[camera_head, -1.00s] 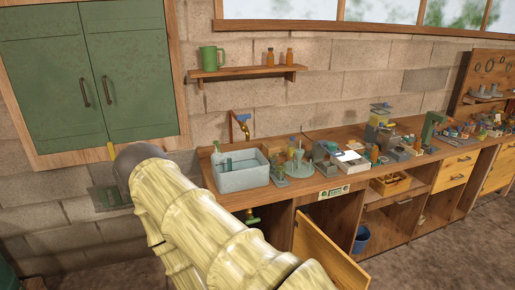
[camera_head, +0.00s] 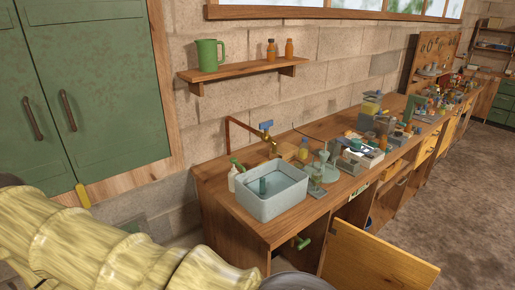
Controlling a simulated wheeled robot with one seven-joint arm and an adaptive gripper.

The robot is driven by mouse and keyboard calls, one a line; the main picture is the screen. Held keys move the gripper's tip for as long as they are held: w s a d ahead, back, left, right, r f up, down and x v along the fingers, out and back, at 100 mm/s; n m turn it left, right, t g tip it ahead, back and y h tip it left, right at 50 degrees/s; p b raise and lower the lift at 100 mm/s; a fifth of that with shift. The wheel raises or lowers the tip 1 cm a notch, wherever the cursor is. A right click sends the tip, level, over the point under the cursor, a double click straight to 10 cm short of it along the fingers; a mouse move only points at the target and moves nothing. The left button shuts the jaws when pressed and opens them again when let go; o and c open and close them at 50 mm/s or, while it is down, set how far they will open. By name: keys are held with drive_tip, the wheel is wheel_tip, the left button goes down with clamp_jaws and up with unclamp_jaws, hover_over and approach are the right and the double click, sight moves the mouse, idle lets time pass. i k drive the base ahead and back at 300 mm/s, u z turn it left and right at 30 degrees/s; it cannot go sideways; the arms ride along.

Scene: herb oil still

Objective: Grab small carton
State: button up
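I cannot make out a small carton for certain; the things on the long wooden workbench (camera_head: 262,228) are small and crowded. A white box-like thing (camera_head: 362,152) lies among them, but I cannot tell what it is. My arm, in a pale yellow ribbed cover, crosses the lower left of the head view. My gripper is outside the picture, so its hold is hidden.
A grey basin (camera_head: 272,195) stands on the bench's near end. An open cupboard door (camera_head: 375,262) juts out below. A green wall cabinet (camera_head: 95,100) hangs at left, and a shelf (camera_head: 243,74) holds a green mug (camera_head: 208,54) and bottles. Floor at right is clear.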

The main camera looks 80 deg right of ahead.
sight(285, 150)
drive_tip(key=z, duration=0.4)
drive_tip(key=i, duration=1.45)
drive_tip(key=z, duration=1.85)
drive_tip(key=i, duration=0.8)
drive_tip(key=z, duration=0.7)
